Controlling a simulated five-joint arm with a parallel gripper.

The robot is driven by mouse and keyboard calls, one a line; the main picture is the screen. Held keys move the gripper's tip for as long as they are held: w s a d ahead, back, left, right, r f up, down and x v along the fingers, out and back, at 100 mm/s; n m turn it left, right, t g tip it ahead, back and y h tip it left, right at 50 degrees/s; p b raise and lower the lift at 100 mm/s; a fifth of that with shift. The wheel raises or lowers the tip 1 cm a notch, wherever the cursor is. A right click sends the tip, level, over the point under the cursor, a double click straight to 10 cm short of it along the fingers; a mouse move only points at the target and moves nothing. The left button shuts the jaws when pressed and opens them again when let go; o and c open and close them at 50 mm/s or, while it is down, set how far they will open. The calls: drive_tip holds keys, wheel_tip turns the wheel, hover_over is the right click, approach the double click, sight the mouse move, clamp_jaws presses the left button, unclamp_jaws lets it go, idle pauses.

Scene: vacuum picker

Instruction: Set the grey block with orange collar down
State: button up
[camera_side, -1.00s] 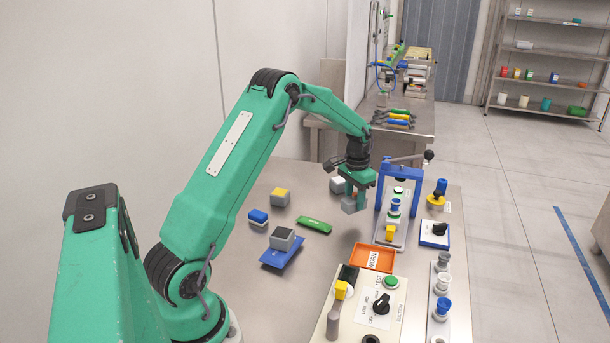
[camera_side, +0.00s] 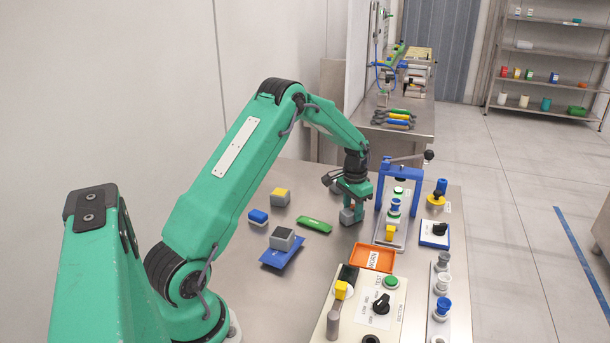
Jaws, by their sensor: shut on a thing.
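My gripper (camera_side: 354,203) is at the back of the steel table, left of the blue press frame. It is shut on the grey block with orange collar (camera_side: 347,217), which is low over the table. Only the block's grey lower part shows below the fingers; I cannot make out the orange collar. I cannot tell whether the block touches the table.
The blue press frame (camera_side: 413,190) stands close on the right. A green bar (camera_side: 314,225) lies to the left, and an orange tray (camera_side: 372,257) is in front. Other blocks (camera_side: 280,198) stand farther left.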

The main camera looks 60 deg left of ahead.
sight(352, 207)
drive_tip(key=o, duration=1)
drive_tip(key=shift+f, duration=0.1)
drive_tip(key=shift+o, duration=0.2)
wheel_tip(352, 207, up, 12)
drive_tip(key=shift+s, duration=0.15)
drive_tip(key=shift+d+r, duration=0.1)
drive_tip(key=shift+r, duration=0.1)
